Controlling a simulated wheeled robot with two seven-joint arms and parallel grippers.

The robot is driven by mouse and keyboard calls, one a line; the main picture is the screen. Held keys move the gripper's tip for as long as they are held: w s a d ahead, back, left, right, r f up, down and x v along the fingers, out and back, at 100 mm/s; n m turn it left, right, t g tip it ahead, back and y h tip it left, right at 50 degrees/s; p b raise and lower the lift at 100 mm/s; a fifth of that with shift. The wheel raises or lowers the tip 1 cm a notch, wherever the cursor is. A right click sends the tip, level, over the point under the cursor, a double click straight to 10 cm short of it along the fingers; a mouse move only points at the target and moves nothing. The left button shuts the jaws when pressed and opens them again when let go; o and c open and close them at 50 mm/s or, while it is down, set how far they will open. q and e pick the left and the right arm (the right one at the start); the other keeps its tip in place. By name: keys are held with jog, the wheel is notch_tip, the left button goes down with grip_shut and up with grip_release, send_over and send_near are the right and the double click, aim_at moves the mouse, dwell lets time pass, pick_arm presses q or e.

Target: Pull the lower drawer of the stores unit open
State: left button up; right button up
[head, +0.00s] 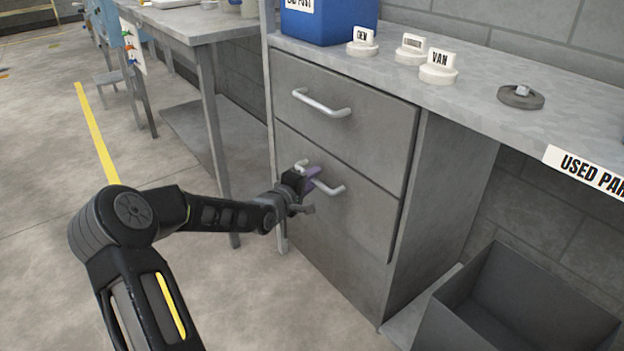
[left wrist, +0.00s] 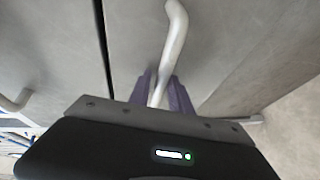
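The stores unit (head: 432,190) is a grey cabinet under a worktop. Its lower drawer (head: 362,215) looks flush with the upper drawer front (head: 370,125). The lower drawer's pale bar handle (head: 331,190) also shows in the left wrist view (left wrist: 174,38), running down between my purple fingertips. My left gripper (head: 312,180) is at this handle, with one finger on each side of the bar. The fingers sit close against it and look shut on it. Part of the bar is hidden by the gripper. My right gripper is in neither view.
The upper drawer's handle (head: 321,103) is above my left gripper. An open grey bin (head: 520,300) stands on the floor at right. Labelled discs and a blue box (head: 328,22) are on the worktop. Floor left of the unit is clear beyond the table leg (head: 215,150).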

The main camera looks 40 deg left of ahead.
pick_arm(q)
grip_shut()
dwell(1.1)
